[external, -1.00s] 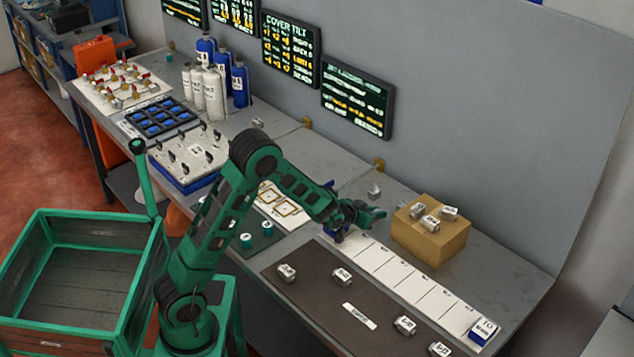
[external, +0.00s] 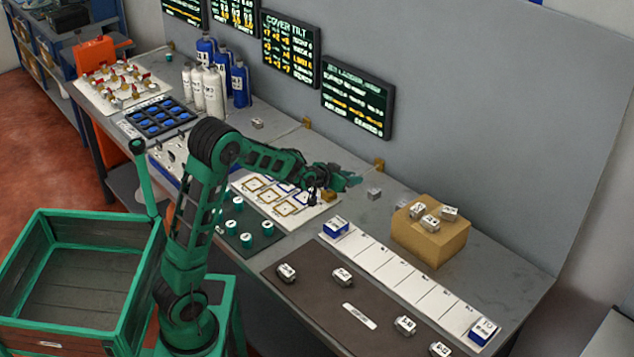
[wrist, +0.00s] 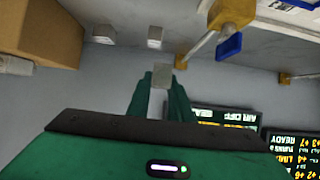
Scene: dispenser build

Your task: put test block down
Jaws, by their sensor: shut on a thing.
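My gripper (external: 350,181) is held over the bench's rear half, left of the cardboard box in the external view. In the wrist view its green fingers (wrist: 162,92) are shut on a small grey block (wrist: 161,74), seen at the fingertips. I take this to be the test block; its label cannot be read and the block is not distinct in the external view. A loose grey block (external: 374,194) lies on the bench just right of my gripper. What lies directly below the held block is hard to tell.
A cardboard box (external: 432,246) with several blocks on top stands to the right. A white strip (external: 400,282) has a blue-based block (external: 335,227) at its left end and another (external: 483,331) at its right. A brown mat (external: 310,300) lies in front. Wall screens (external: 357,97) stand behind.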

